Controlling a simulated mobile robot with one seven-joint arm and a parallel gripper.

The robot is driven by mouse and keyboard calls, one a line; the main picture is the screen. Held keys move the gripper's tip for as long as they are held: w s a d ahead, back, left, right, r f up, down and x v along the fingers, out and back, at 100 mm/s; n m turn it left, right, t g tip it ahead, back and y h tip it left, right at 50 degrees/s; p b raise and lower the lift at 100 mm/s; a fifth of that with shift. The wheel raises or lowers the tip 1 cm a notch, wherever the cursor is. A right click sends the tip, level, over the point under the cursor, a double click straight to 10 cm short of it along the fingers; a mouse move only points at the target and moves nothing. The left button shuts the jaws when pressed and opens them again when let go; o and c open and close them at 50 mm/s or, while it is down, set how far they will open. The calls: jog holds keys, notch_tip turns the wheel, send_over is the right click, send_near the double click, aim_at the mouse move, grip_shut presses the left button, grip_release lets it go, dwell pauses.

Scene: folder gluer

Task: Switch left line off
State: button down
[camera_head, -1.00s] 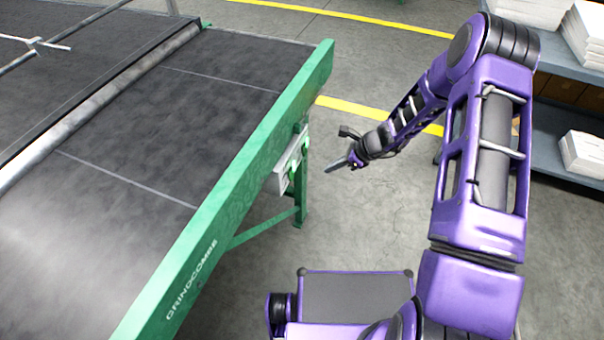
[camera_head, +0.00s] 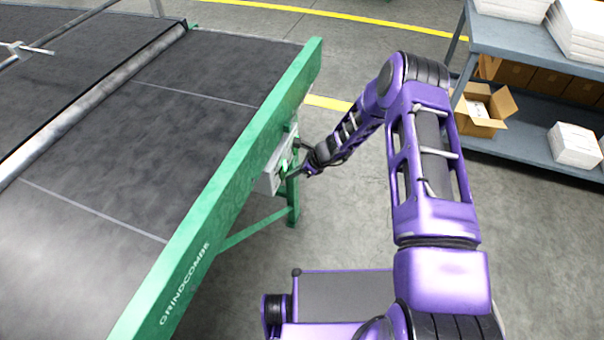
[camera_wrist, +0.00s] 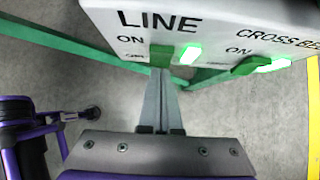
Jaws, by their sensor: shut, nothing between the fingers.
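The white switch panel (camera_head: 271,174) is mounted on the outer side of the green conveyor frame. In the wrist view the panel (camera_wrist: 215,28) reads LINE on the left and CROSS BE…, cut off, on the right. The green LINE switch (camera_wrist: 161,52) sits by the ON mark, with a lit green lamp (camera_wrist: 190,54) beside it. My gripper (camera_wrist: 161,72) is shut and empty, its tips just under the LINE switch and overlapping its lower part. I cannot tell whether they touch. In the head view my gripper (camera_head: 289,176) is at the panel.
The cross-belt switch (camera_wrist: 245,67) is close to the right of my fingers, by its ON mark, with a lit green lamp (camera_wrist: 274,65). The conveyor's green frame (camera_head: 225,190) runs along the left. A shelf (camera_head: 540,140) with boxes stands at the back right. Floor between is clear.

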jog(key=shift+a, duration=0.15)
jog(key=shift+w+a+f+b, duration=0.15)
jog(key=shift+a+b, duration=0.1)
jog(key=shift+b, duration=0.2)
dwell(0.3)
jog(key=shift+r+p, duration=0.4)
jog(key=shift+r, duration=0.45)
